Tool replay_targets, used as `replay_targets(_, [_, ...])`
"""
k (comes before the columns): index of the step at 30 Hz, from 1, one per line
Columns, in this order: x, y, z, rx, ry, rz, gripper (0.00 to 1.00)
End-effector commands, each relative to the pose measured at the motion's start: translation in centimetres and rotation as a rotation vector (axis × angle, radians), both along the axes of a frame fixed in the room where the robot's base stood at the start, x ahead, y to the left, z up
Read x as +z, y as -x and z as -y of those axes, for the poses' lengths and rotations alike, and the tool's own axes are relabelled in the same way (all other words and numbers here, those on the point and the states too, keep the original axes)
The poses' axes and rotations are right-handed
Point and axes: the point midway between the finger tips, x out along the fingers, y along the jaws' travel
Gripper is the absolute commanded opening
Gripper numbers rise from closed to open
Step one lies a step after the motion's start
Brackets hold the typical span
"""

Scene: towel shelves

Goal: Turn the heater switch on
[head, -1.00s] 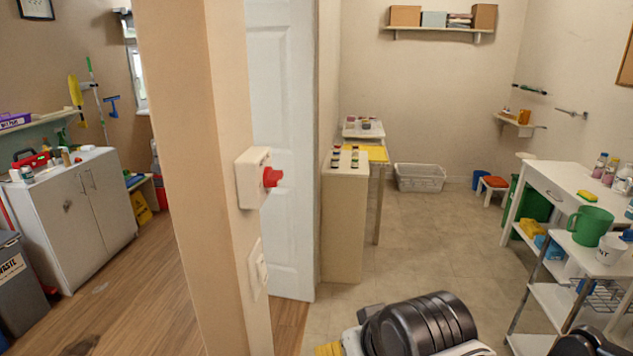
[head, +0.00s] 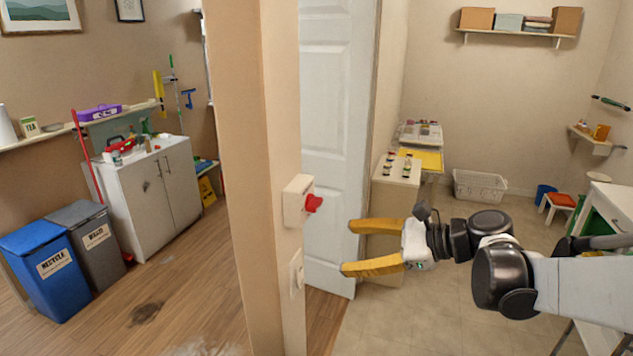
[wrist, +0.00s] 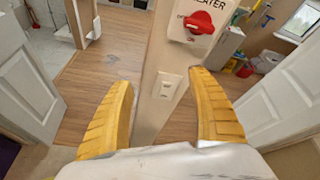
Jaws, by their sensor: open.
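The heater switch is a white box (head: 292,201) on the end face of a beige wall, with a red rotary knob (head: 313,203) facing right. In the wrist view the heater box (wrist: 207,9) carries cut-off lettering ending in "EATER", and its red knob (wrist: 200,22) is turned at a slant. My gripper (head: 347,247) has yellow fingers. It is open and empty, to the right of the wall end and a little lower than the knob. In the wrist view the knob lies beyond and above the fingertips, apart from them.
A white wall switch (head: 297,273) sits below the heater box; it also shows between my fingers in the wrist view (wrist: 167,87). A white door (head: 336,130) stands behind the wall end. A cream cabinet (head: 397,180) is behind my gripper. Bins (head: 45,262) stand at left.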

Motion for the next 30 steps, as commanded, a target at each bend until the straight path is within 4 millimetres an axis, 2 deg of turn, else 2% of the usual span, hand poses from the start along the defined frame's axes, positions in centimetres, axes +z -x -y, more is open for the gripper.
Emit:
replay_targets(1, [1.9, -1.4, 0.5, -0.015, -0.102, -0.052, 0.68])
replay_targets(6, [4.8, -3.9, 1.9, -0.018, -0.384, -0.206, 0.68])
replay_targets(10, [5.7, -4.5, 2.6, -0.009, -0.482, -0.261, 0.68])
replay_targets(13, [5.8, -4.8, 2.2, -0.004, -0.502, -0.274, 0.68])
replay_targets(17, [5.7, -5.4, 0.4, -0.002, -0.503, -0.275, 0.68])
replay_targets(24, [5.7, -7.1, -4.2, -0.003, -0.501, -0.273, 0.68])
replay_targets(30, [5.7, -8.0, -6.7, -0.004, -0.500, -0.273, 0.68])
